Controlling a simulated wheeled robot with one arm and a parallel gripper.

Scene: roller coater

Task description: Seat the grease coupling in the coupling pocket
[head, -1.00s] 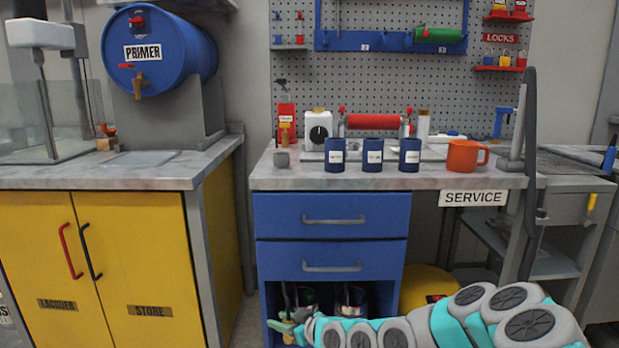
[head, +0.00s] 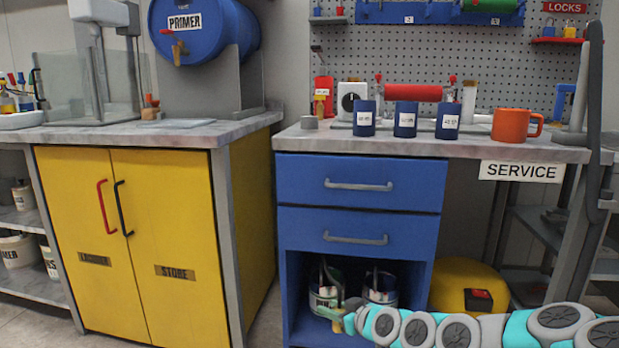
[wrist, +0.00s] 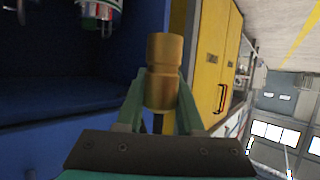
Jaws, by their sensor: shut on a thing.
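A brass, stepped cylinder, which I take to be the grease coupling (wrist: 164,70), is between the two green fingers of my gripper (wrist: 162,92) in the wrist view. My gripper is shut on it, and its wider end points away from the palm. In the head view my gripper (head: 350,316) is low, in front of the open bay under the blue drawers. The coupling is small and hard to make out there. I cannot make out the coupling pocket in either view.
The service bench (head: 400,147) carries three blue cups (head: 405,120), an orange mug (head: 514,125) and a red roller (head: 413,93). Paint cans (head: 325,292) stand in the bay of the blue drawer unit (head: 356,232).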

